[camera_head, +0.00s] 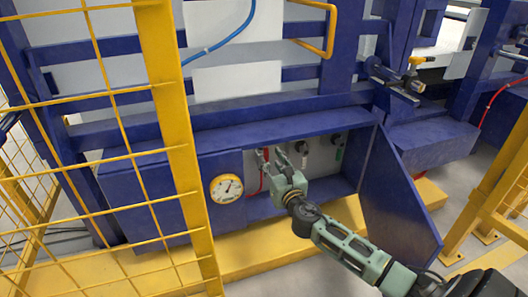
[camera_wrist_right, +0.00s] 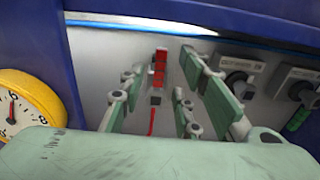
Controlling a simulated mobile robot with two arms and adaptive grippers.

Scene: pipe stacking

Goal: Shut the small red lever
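The small red lever (camera_wrist_right: 159,72) shows in the right wrist view, on the pale back panel of a blue cabinet recess, pointing up along the panel. A red hose or cable (camera_wrist_right: 152,122) runs down below it. My right gripper (camera_head: 271,155) reaches into the recess. In the right wrist view its green fingers (camera_wrist_right: 160,82) are spread, one on each side of the lever, with a gap to it on both sides. I cannot tell how deep the fingertips reach. In the head view the gripper mostly hides the lever. My left gripper is not in view.
A round yellow gauge (camera_head: 226,188) sits left of the recess. The blue cabinet door (camera_head: 398,195) stands open at the right. Dark knobs (camera_wrist_right: 238,82) are on the panel right of the fingers. A yellow mesh fence (camera_head: 175,130) stands at the left front.

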